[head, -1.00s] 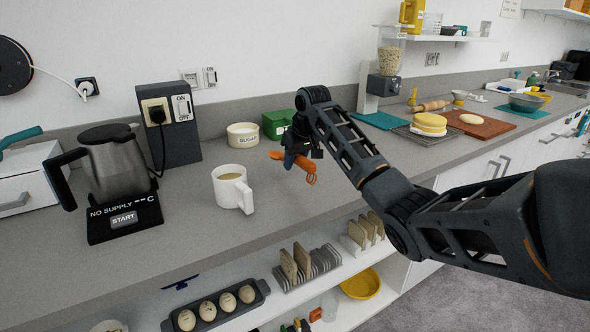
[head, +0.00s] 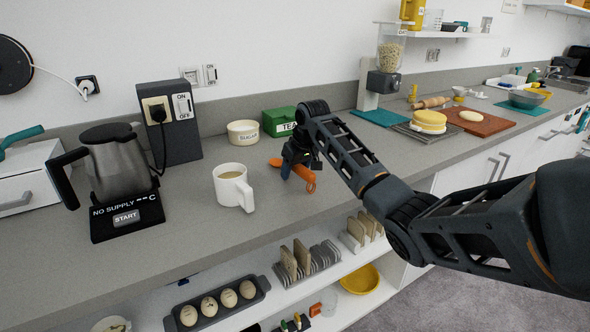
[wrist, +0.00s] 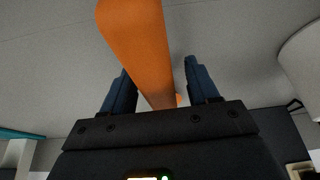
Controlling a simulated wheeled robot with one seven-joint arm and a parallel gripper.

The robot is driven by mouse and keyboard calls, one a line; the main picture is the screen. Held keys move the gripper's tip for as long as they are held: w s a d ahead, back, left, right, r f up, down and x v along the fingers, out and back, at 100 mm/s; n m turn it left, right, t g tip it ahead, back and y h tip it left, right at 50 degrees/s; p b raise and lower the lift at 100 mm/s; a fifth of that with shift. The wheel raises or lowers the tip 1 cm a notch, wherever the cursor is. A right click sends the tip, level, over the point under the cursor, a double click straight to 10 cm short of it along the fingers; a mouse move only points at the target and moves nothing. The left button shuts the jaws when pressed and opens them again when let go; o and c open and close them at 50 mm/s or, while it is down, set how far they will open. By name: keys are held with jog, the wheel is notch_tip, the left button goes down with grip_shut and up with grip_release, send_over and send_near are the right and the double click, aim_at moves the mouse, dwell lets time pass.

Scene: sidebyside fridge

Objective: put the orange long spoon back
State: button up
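The orange long spoon (head: 303,172) is at the middle of the grey counter, right of the white mug, in the head view. My gripper (head: 297,166) is down over it and hides part of its length. In the wrist view the spoon's orange handle (wrist: 137,40) runs between the two blue fingers of my gripper (wrist: 157,72). The fingers stand apart, with a gap visible beside the handle. Whether the spoon lies flat on the counter or is slightly raised is hard to tell.
A white mug (head: 232,187) stands close to the left. A sugar pot (head: 243,133) and a green tea box (head: 279,122) are behind. A kettle (head: 117,167) is at far left. Counter is clear in front. Below, a shelf holds eggs, toast racks and a yellow bowl (head: 360,280).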

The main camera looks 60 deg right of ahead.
jog(key=shift+f+b, duration=0.2)
jog(key=shift+b, duration=0.35)
jog(key=b+v, duration=0.1)
jog(key=v, duration=0.7)
jog(key=shift+d, duration=0.1)
